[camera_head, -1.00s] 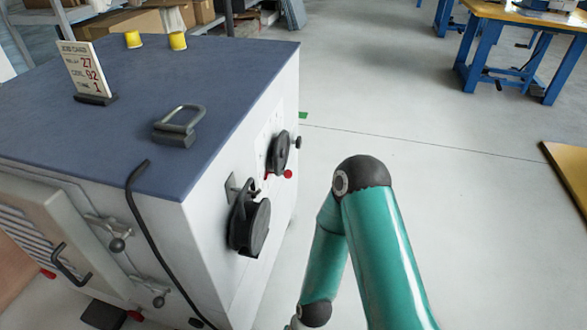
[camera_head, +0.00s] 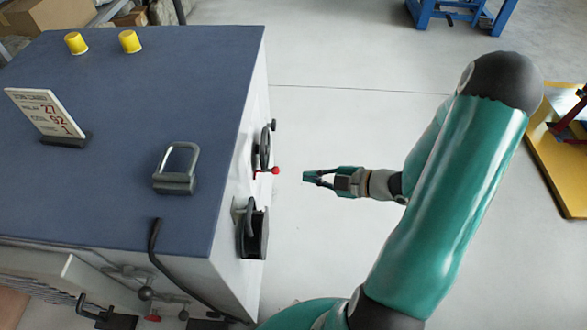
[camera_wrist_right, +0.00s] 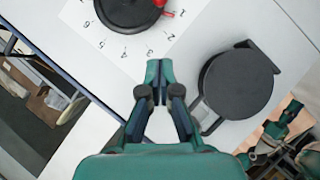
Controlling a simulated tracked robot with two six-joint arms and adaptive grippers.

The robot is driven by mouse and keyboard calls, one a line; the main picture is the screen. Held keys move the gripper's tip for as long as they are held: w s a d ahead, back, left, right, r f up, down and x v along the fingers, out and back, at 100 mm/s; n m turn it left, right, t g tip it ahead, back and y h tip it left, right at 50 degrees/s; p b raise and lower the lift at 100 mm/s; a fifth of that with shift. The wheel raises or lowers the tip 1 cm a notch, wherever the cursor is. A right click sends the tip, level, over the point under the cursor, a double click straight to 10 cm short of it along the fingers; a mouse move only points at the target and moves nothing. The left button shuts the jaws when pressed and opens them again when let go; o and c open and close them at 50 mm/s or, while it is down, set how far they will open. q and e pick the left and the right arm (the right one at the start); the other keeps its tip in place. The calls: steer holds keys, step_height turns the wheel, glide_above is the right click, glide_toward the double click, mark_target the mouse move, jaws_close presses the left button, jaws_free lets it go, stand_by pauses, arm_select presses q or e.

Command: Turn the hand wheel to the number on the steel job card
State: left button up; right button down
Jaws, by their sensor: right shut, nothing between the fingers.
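The hand wheel (camera_head: 262,150) is black with a red knob (camera_head: 275,171), on the right side of the cabinet. In the right wrist view the wheel (camera_wrist_right: 122,12) is cut off by the top edge, above a white dial (camera_wrist_right: 110,45) with printed numbers; its red part lies near the 1. The job card (camera_head: 46,112) stands tilted on the cabinet top; I read 27, 92 and 1, with small blurred labels. My right gripper (camera_head: 306,177) is shut and empty, pointing left, apart from the wheel. Its fingertips (camera_wrist_right: 159,70) show below the dial. My left gripper is out of view.

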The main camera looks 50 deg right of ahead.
steer(key=b, duration=0.2)
glide_toward(277, 173)
steer(key=w+a, duration=0.4)
steer(key=w+d+f, duration=0.1)
steer(key=w+f+b, duration=0.1)
steer(key=shift+w+d, duration=0.35)
steer(key=shift+d, duration=0.05)
steer(key=shift+w+d+f, duration=0.15)
steer(key=shift+w+f, duration=0.1)
steer(key=shift+f, duration=0.55)
steer(key=shift+r, duration=0.1)
